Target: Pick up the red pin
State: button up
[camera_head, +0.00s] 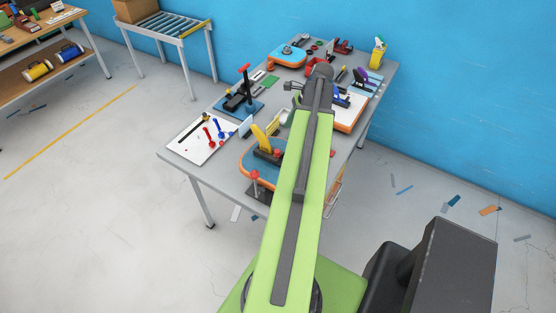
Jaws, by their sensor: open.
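Small red and blue pin-like pieces lie on a white board at the table's left corner; a red piece (208,134) there may be the red pin, but it is too small to be sure. Other red-topped uprights stand on the table, one at the front (254,175) and one on a blue base (245,70). My gripper (292,87) is over the far half of the table, at the end of my green arm. It is open, small in the picture and partly hidden by my arm. It is well apart from the white board, and I see nothing held in it.
A roller stand (168,25) and a wooden bench (50,30) stand left. Open floor lies front left; scraps litter the right floor.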

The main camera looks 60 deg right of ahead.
jog(key=b, duration=0.3)
send_over(277, 151)
jog(key=s+d, duration=0.2)
jog(key=d, duration=0.1)
notch_tip(277, 151, down, 5)
jog(key=shift+s+a+r, duration=0.15)
jog(key=shift+w+a+f, duration=0.1)
jog(key=shift+w+f, duration=0.1)
jog(key=shift+w, duration=0.05)
jog(key=b+x, duration=0.5)
jog(key=shift+a+f, duration=0.1)
jog(key=shift+a, duration=0.25)
jog(key=shift+s, duration=0.1)
grip_shut()
